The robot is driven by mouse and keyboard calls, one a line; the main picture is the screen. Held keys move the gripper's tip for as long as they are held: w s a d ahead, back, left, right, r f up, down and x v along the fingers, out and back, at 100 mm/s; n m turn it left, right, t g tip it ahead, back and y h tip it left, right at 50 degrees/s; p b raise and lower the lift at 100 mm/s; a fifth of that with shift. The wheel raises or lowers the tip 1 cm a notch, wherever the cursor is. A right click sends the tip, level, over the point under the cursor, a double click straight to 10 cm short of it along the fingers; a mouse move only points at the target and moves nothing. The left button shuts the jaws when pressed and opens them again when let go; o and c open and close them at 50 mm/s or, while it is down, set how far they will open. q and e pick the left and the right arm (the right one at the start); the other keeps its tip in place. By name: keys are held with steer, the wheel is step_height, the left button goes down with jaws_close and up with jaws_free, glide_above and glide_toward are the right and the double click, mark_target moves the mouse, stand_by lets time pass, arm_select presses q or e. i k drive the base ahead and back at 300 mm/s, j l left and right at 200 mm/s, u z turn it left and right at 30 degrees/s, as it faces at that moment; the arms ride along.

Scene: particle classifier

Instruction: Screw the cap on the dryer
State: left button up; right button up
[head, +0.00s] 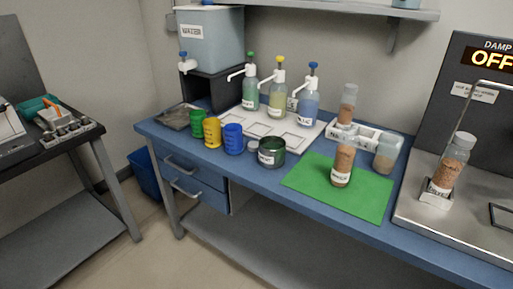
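No gripper of mine is in the head view. A short, wide dark green jar (271,152) with a white label stands upright on the blue bench, left of the green mat. Its label is too small to read, so I cannot tell if it is the dryer. A small, low greyish round piece (253,146) lies just left of the jar and may be a cap. A labelled bottle of brown granules (343,163) stands upright on the green mat (310,179). No piece is clearly marked as the dryer.
Green (197,124), yellow (213,132) and blue (233,139) cups stand left of the jar. Several pump bottles stand behind on a white tray (318,128). A clear jar (385,153) is beside the mat. A machine reading OFF (487,110) is at right. The mat's front is clear.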

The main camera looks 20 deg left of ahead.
mark_target(348, 140)
steer(key=z, duration=0.45)
steer(key=j+z, duration=0.95)
steer(key=j, duration=0.3)
steer(key=k+j+z, duration=0.15)
steer(key=j, duration=0.3)
steer(key=k+j, duration=0.1)
steer(key=j, duration=0.25)
steer(key=k+j, duration=0.1)
steer(key=j, duration=0.3)
steer(key=k+j, duration=0.1)
steer(key=j, duration=0.25)
